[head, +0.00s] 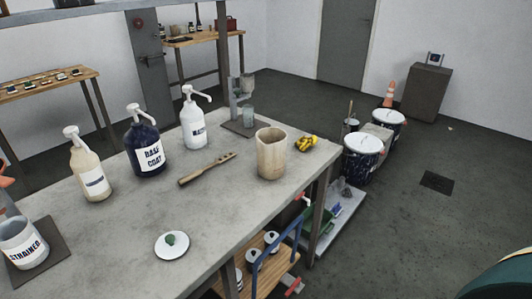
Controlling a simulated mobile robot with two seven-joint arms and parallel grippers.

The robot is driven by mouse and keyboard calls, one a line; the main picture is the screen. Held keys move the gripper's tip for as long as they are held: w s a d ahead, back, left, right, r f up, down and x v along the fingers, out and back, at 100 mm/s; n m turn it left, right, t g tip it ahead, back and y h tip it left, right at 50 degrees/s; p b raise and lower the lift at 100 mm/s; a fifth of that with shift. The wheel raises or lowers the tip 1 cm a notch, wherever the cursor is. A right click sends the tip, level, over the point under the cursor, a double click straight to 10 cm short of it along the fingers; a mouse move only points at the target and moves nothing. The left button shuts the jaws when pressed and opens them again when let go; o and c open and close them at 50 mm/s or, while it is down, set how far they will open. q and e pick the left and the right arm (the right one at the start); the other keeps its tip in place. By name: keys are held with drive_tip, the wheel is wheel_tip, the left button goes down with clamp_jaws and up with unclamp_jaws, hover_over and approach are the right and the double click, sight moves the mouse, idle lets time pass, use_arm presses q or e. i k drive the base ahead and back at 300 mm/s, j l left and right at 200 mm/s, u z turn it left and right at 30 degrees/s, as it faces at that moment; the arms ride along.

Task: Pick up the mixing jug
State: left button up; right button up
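A tan, streaked, open-topped vessel (272,155), which looks like the mixing jug, stands upright on the grey worktable (120,235) near its right edge. Its inside is mostly hidden and I cannot tell what it holds. Neither of my grippers shows in the head view, and nothing is touching the jug.
A notched wooden paddle (207,169) lies left of the jug, and a yellow-and-black item (307,143) lies right of it. Pump bottles (144,143) stand behind left. A white lid (172,245) and the STRAINED pot (22,245) are nearer. Drums (362,158) stand on the floor.

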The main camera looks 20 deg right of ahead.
sight(273, 151)
drive_tip(key=i+l+u, duration=0.15)
drive_tip(key=l, duration=0.35)
drive_tip(key=l+u, duration=0.15)
drive_tip(key=l, duration=0.35)
drive_tip(key=i+l+u, duration=0.15)
drive_tip(key=l, duration=0.4)
